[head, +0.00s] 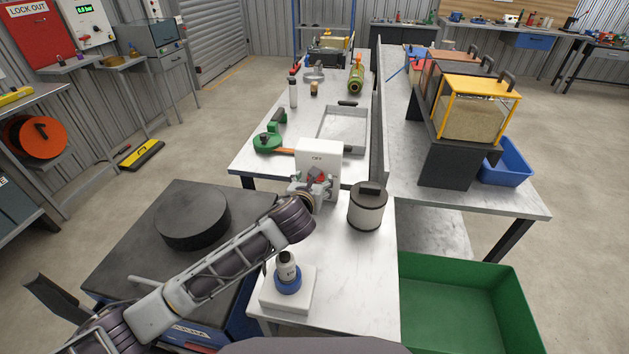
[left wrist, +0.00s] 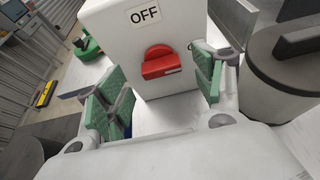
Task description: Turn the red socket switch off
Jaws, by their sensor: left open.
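A white box (head: 319,153) stands on the light table in the middle of the head view. The left wrist view shows its front face (left wrist: 115,45) with an "OFF" label (left wrist: 145,14) and a red rotary switch (left wrist: 160,62). The switch's bar lies nearly level, slightly tilted in that picture. My left gripper (head: 314,186) is in front of the box, partly covering the switch. In the left wrist view my left gripper (left wrist: 158,88) is open, its green-padded fingers apart on either side of the switch. No contact is visible. My right gripper is out of view.
A grey canister with a dark lid (head: 367,208) stands close right of the box. A white block with a blue ring (head: 288,285) sits at the near table end. A metal tray (head: 342,125) and green tool (head: 268,142) lie behind. A green bin (head: 460,300) is right.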

